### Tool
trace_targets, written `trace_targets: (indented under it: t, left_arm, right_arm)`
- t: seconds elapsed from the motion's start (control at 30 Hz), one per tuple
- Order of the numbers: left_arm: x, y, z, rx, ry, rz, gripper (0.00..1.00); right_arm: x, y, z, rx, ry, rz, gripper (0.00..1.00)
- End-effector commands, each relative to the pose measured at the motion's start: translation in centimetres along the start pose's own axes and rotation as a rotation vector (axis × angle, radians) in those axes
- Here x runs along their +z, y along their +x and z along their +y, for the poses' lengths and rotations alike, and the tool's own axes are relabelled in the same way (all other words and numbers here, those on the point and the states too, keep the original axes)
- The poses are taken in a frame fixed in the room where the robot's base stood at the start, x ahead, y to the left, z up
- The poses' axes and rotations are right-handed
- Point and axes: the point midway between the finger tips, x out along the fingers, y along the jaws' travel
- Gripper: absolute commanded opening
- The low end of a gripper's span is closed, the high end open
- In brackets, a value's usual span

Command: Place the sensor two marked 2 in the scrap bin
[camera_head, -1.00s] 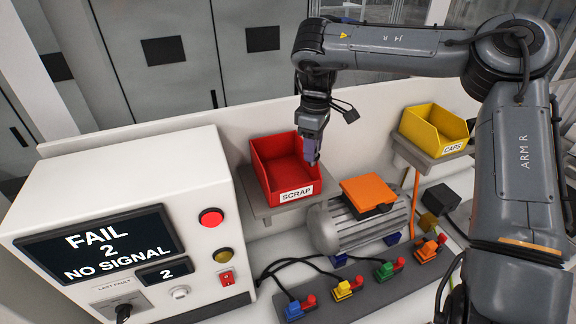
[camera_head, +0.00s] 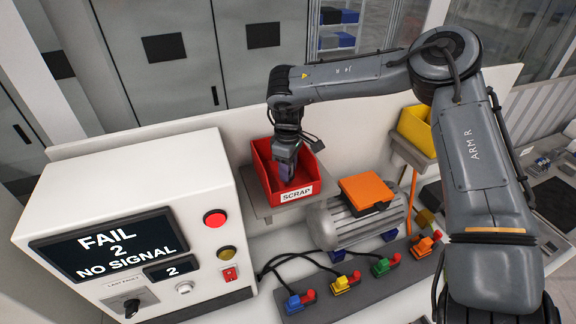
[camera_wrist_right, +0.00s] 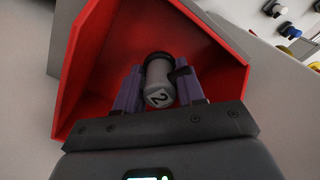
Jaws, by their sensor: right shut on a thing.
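The sensor marked 2 (camera_wrist_right: 158,82) is a grey cylinder, seen in the right wrist view between the purple fingers of my right gripper (camera_wrist_right: 160,90). The gripper is shut on it, with the 2 facing the camera. In the head view my right gripper (camera_head: 286,170) points down into the red scrap bin (camera_head: 263,180), and the sensor is hidden there. The bin's red walls (camera_wrist_right: 85,80) surround the sensor in the wrist view. I cannot tell whether the sensor touches the bin floor. My left gripper is not in view.
The white test box (camera_head: 130,200) at left reads FAIL 2 NO SIGNAL. A grey motor with an orange top (camera_head: 366,190) stands right of the bin. A yellow bin (camera_head: 415,128) is partly behind my right arm. Coloured connectors (camera_head: 347,281) line the front.

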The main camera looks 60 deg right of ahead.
Motion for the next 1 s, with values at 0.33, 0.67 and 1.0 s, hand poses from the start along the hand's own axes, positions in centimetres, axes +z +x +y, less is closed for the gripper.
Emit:
trace_targets:
  t: [0.33,0.67,1.0]
  left_arm:
    - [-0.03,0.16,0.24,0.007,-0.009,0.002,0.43]
    - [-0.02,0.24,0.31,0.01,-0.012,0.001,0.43]
    - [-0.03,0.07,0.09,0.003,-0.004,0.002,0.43]
  right_arm:
    - [-0.03,0.41,0.0,0.0,0.0,0.001,0.0]
    - [-0.01,0.42,0.0,0.0,0.0,0.001,0.64]
    - [-0.07,-0.09,0.01,0.001,0.0,0.002,0.64]
